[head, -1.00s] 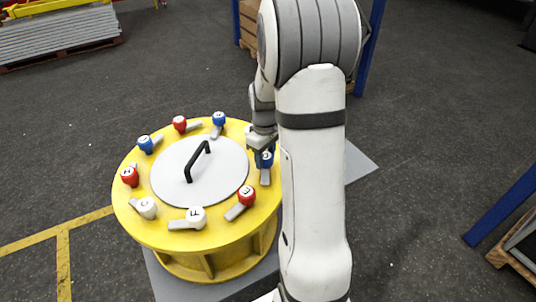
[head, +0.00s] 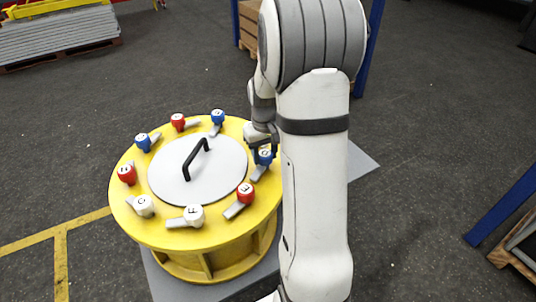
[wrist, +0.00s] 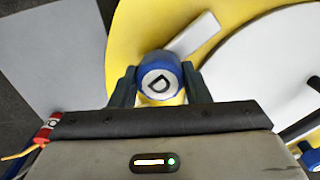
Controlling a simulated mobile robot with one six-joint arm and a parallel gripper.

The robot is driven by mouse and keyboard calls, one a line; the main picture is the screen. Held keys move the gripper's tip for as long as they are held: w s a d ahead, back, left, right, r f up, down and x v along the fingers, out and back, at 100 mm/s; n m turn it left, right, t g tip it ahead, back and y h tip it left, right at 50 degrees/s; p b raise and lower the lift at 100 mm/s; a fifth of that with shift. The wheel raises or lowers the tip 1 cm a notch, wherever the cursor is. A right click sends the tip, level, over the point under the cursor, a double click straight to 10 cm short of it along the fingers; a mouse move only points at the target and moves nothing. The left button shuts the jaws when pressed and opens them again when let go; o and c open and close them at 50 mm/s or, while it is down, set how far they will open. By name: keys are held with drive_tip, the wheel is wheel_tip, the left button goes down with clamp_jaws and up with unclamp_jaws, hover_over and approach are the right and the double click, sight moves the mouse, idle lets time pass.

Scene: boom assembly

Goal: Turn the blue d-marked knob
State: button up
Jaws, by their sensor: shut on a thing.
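The blue knob marked D (wrist: 158,76) sits between the two dark fingers of my gripper (wrist: 160,86) in the wrist view. My gripper is shut on its sides. Its grey lever (wrist: 192,36) points up and to the right in that view. In the head view the blue knob (head: 264,158) is at the right rim of the round yellow table (head: 150,236), with its lever pointing down and slightly left. My gripper (head: 260,148) comes down on it from above, and my arm partly hides that side.
Other knobs ring the table, including a red one marked E (head: 245,193) and a white one marked F (head: 194,215). A grey round lid (head: 225,172) with a black handle (head: 196,158) covers the middle. Blue posts stand at the back and right.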

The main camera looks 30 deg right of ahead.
sight(265, 152)
drive_tip(key=m+b, duration=0.1)
drive_tip(key=m, duration=0.5)
drive_tip(key=shift+w+b, duration=0.15)
drive_tip(key=shift+b, duration=0.15)
drive_tip(key=m+b, duration=0.1)
drive_tip(key=m, duration=0.5)
drive_tip(key=shift+r+m, duration=0.15)
drive_tip(key=shift+m, duration=0.15)
drive_tip(key=o, duration=1)
drive_tip(key=shift+c, duration=0.2)
wheel_tip(265, 152, up, 8)
drive_tip(key=shift+f, duration=0.2)
